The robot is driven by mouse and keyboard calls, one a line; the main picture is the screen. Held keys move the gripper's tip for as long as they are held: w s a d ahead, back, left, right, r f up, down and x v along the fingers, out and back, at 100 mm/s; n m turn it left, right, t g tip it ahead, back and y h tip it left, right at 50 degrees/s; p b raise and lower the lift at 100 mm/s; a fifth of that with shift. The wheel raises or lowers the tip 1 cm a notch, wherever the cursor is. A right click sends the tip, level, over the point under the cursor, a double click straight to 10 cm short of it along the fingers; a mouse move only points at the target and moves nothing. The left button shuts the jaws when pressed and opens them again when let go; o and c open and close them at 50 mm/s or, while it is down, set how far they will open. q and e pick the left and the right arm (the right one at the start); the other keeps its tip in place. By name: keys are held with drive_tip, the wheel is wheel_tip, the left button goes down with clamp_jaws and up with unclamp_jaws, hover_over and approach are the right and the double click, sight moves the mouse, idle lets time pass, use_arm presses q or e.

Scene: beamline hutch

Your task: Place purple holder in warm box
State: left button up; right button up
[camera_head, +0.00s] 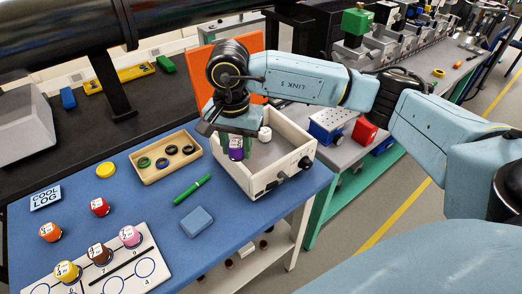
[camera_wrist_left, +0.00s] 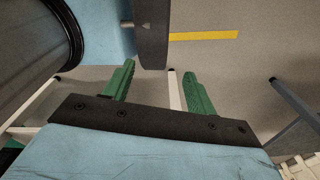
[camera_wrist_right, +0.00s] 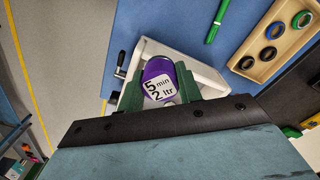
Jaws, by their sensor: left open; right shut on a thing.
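The purple holder (camera_head: 236,153) has a white label on top, reading "5 min 2 ltr" in the right wrist view (camera_wrist_right: 158,82). My right gripper (camera_head: 236,143) is shut on it, with a green finger on each side. It holds the holder over the near left part of an open white box (camera_head: 244,180), which has a dark knob on its front. I cannot tell how far the holder is above the box floor. A white-topped holder (camera_head: 265,134) stands in the box. My left gripper (camera_wrist_left: 152,90) is open and empty above the floor, outside the head view.
A wooden tray of rings (camera_head: 150,177), a green marker (camera_head: 192,189) and a blue block (camera_head: 196,221) lie left of the box. Several labelled holders stand near a white numbered board (camera_head: 115,270). An orange panel (camera_head: 250,60) stands behind the box.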

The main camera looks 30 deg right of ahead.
drive_tip(key=m, duration=0.3)
drive_tip(key=w+m, duration=0.1)
drive_tip(key=m, duration=0.1)
drive_tip(key=shift+d, duration=0.25)
drive_tip(key=m, duration=0.3)
drive_tip(key=m+p, duration=0.1)
drive_tip(key=m, duration=0.1)
drive_tip(key=shift+w+d, duration=0.35)
drive_tip(key=m, duration=0.5)
drive_tip(key=shift+w+d+f+p, duration=0.15)
drive_tip(key=shift+w+d+p, duration=0.15)
drive_tip(key=shift+d, duration=0.1)
drive_tip(key=m, duration=0.5)
drive_tip(key=m+p, duration=0.3)
drive_tip(key=m, duration=1.9)
hover_over(258, 169)
wheel_tip(258, 169, down, 3)
wheel_tip(258, 169, down, 5)
drive_tip(key=shift+f, duration=0.1)
use_arm(q)
drive_tip(key=shift+w+r, duration=0.2)
drive_tip(key=shift+r, duration=0.6)
drive_tip(key=shift+w+r, duration=0.25)
drive_tip(key=shift+r, duration=0.6)
drive_tip(key=shift+w+r, duration=0.2)
drive_tip(key=shift+r, duration=0.6)
use_arm(e)
drive_tip(key=shift+f, duration=2.2)
